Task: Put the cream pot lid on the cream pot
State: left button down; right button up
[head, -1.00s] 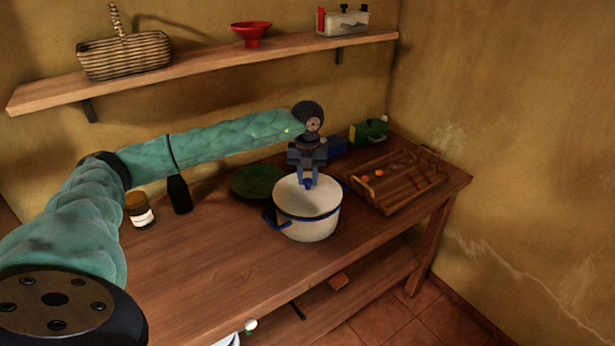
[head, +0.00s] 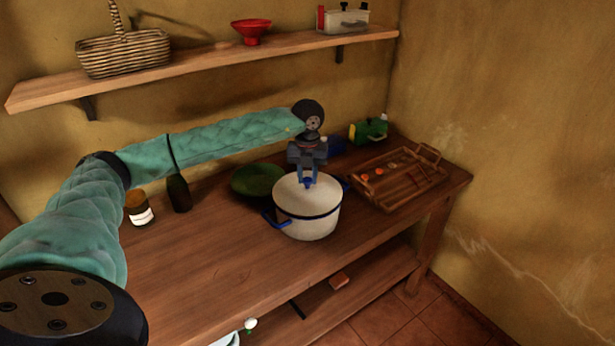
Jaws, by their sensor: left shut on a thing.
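The cream pot (head: 308,226) stands upright on the wooden counter, with a blue band and blue side handles. The cream pot lid (head: 295,196) lies over the pot's mouth, and its blue knob points up. I see no clear gap between lid and rim, but cannot tell whether it is fully seated. My left gripper (head: 308,181) points down above the pot and is shut on the lid's blue knob. My right gripper is not in view.
A dark green plate (head: 258,180) sits just left of the pot. A wooden tray (head: 405,194) with small orange things is on the right. A dark bottle (head: 179,193) and a jar (head: 139,209) stand at the left. The counter's front (head: 215,270) is clear.

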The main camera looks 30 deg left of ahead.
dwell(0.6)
pick_arm(q)
jog(key=shift+f+b, duration=0.5)
jog(key=shift+b, duration=0.5)
dwell(1.4)
jog(key=c, duration=0.6)
grip_release()
jog(key=shift+o, duration=0.2)
jog(key=shift+r, duration=0.1)
jog(key=shift+r+p, duration=1.1)
jog(key=shift+r, duration=2.35)
